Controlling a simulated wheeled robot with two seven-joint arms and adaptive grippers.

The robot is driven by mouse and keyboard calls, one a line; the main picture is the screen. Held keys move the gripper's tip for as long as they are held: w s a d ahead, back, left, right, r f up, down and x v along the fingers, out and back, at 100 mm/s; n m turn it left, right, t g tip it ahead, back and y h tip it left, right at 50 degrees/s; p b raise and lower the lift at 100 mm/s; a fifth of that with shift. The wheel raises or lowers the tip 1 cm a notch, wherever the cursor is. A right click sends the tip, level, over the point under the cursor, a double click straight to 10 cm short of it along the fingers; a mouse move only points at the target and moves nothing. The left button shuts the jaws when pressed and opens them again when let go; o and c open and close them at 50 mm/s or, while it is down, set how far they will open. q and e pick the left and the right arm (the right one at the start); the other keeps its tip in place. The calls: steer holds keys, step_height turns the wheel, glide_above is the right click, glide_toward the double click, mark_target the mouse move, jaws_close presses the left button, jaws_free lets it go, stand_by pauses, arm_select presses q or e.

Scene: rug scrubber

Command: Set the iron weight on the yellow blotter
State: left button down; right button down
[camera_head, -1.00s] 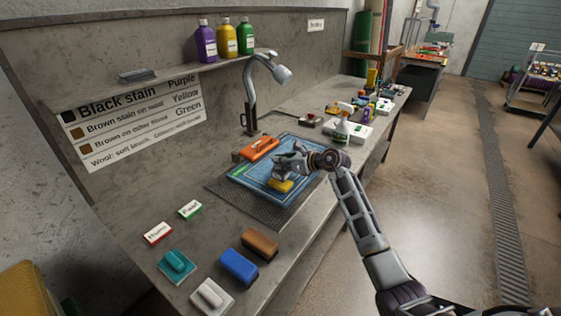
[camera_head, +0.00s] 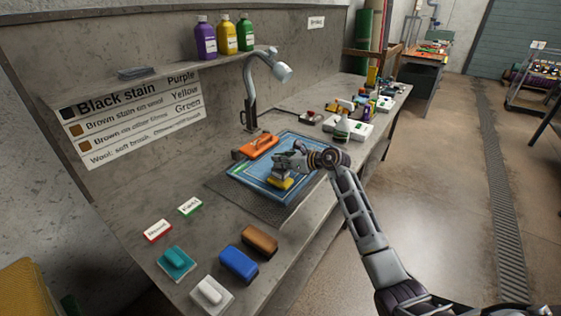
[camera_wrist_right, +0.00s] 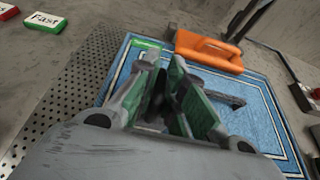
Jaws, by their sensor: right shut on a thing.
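My right gripper (camera_head: 284,163) is over the blue rug on the bench, its fingers pointing down. It is shut on a small grey block, which appears to be the iron weight (camera_head: 281,174). The weight sits right above the yellow blotter (camera_head: 282,184), which lies on the rug; whether they touch is too small to tell. In the right wrist view, the green-padded fingers (camera_wrist_right: 172,98) hide most of the weight, and the blotter is not visible. My left gripper is not in view.
An orange scrubber (camera_head: 259,145) lies at the rug's (camera_head: 245,181) back edge. A grey tap (camera_head: 252,95) arches behind it. Teal, white, blue and brown brushes lie at the front of the bench. Bottles and boxes crowd its far end.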

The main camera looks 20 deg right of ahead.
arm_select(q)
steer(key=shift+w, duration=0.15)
arm_select(e)
steer(key=shift+r, duration=0.1)
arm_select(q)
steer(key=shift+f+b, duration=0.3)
arm_select(e)
steer(key=shift+f, duration=0.4)
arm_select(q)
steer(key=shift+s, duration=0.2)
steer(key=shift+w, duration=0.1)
arm_select(e)
steer(key=shift+f, duration=0.1)
